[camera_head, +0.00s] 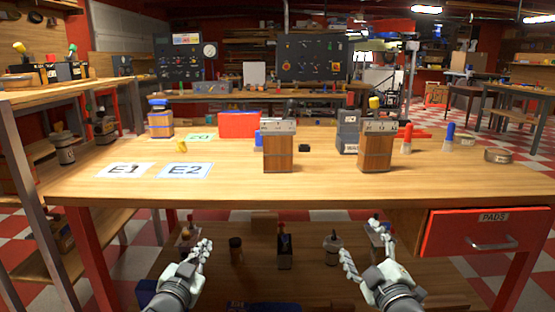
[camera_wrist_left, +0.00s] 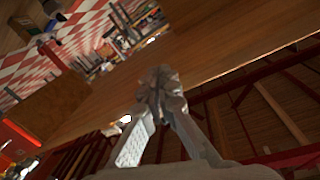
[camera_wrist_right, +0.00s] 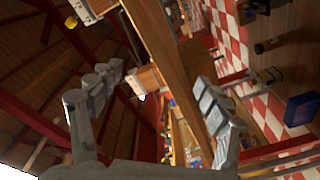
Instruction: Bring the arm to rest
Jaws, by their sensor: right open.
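My left gripper (camera_head: 204,247) is low in front of the workbench, below the tabletop's front edge, left of centre in the head view. In the left wrist view its fingertips (camera_wrist_left: 160,82) meet, with nothing seen between them. My right gripper (camera_head: 364,245) is at a similar height in front of the bench, right of centre. Its fingers stand well apart in the right wrist view (camera_wrist_right: 160,88), and it is empty. Both grippers are apart from the objects on the bench.
The wooden workbench (camera_head: 310,190) carries two wooden blocks with metal tops (camera_head: 278,153) (camera_head: 376,153), E1 (camera_head: 124,171) and E2 (camera_head: 184,171) cards, and a red box (camera_head: 239,125). A red PADS drawer (camera_head: 487,232) is at right. Small items stand on the lower shelf (camera_head: 260,276).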

